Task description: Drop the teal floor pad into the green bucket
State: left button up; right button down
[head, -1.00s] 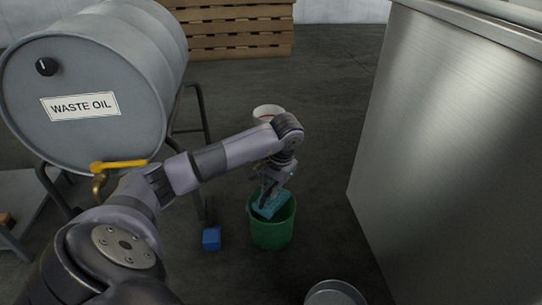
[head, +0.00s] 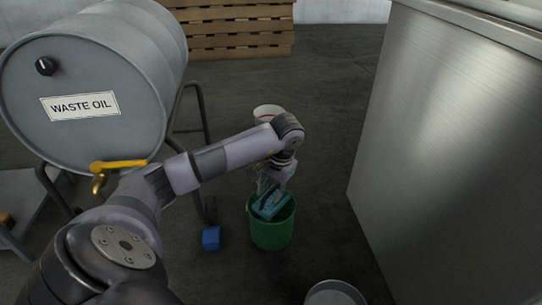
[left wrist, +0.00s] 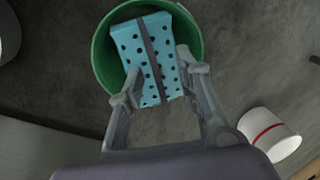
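The teal floor pad (head: 271,207), a perforated slab with a dark strip along it, is tilted in the mouth of the green bucket (head: 272,236). In the left wrist view the pad (left wrist: 163,55) overlaps the opening of the bucket (left wrist: 103,62); I cannot tell how deep it sits. My left gripper (head: 268,190) is just above the bucket. In the wrist view its fingers (left wrist: 158,72) are spread apart on either side of the pad's near part and do not look clamped on it. My right gripper is not in view.
A white bucket (head: 268,112) with a red band stands behind the green one. A blue block (head: 211,238) lies on the floor to its left. A grey waste-oil drum (head: 95,85) is at left, a steel tank (head: 450,150) at right. A round grey container (head: 334,293) is in front.

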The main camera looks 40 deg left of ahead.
aim_at(271, 190)
pick_arm(q)
notch_tip(271, 190, up, 7)
jog(key=p, duration=0.6)
jog(key=shift+r+p, duration=0.1)
jog(key=shift+p, duration=0.3)
